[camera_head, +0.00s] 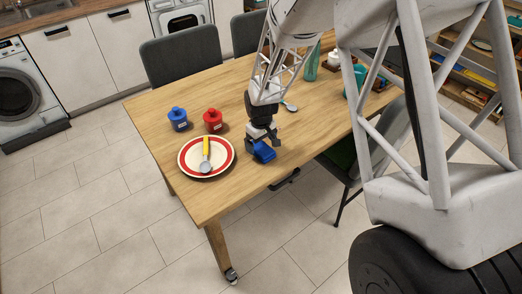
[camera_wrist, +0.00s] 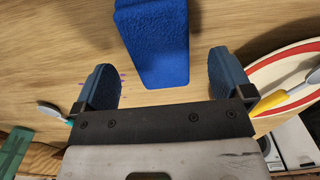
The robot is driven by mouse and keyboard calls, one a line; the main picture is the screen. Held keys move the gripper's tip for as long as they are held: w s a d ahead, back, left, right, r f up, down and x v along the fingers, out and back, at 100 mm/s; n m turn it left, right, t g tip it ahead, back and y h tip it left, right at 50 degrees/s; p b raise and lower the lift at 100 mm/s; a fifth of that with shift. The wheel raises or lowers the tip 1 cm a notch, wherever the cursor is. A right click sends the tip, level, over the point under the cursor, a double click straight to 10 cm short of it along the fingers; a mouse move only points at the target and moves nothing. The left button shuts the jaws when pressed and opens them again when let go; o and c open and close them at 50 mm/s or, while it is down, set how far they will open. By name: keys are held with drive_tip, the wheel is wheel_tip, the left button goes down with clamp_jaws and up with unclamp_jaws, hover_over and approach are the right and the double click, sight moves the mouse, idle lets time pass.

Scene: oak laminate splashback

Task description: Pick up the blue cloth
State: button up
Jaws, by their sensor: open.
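The blue cloth (camera_head: 264,152) is a small, thick, folded blue block on the wooden table, near its front edge and right of the plate. In the wrist view the cloth (camera_wrist: 153,42) fills the top middle, with a textured face. My gripper (camera_head: 263,138) is just above and behind the cloth in the head view. In the wrist view my gripper (camera_wrist: 163,88) is open, its two blue-padded fingers apart. The near end of the cloth lies in line with the gap between them. I cannot tell whether they touch it.
A red-rimmed plate (camera_head: 184,157) with a yellow-handled utensil (camera_head: 206,150) lies left of the cloth. A red jar (camera_head: 213,121) and a blue jar (camera_head: 178,120) stand behind the plate. A spoon (camera_head: 289,106) lies behind my gripper. The table front (camera_head: 222,197) is clear.

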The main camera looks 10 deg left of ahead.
sight(261, 147)
drive_tip(key=shift+f, duration=1.65)
drive_tip(key=c, duration=1)
drive_tip(key=shift+r, duration=0.15)
drive_tip(key=shift+r, duration=0.85)
drive_tip(key=shift+s+r, duration=0.2)
drive_tip(key=shift+r, duration=0.7)
drive_tip(key=s+d, duration=0.2)
drive_tip(key=s, duration=0.2)
drive_tip(key=s+d, duration=0.2)
drive_tip(key=s, duration=0.3)
drive_tip(key=s+d+r, duration=0.1)
drive_tip(key=s+d, duration=0.1)
drive_tip(key=s, duration=0.3)
drive_tip(key=shift+s+r, duration=0.1)
drive_tip(key=shift+s, duration=0.15)
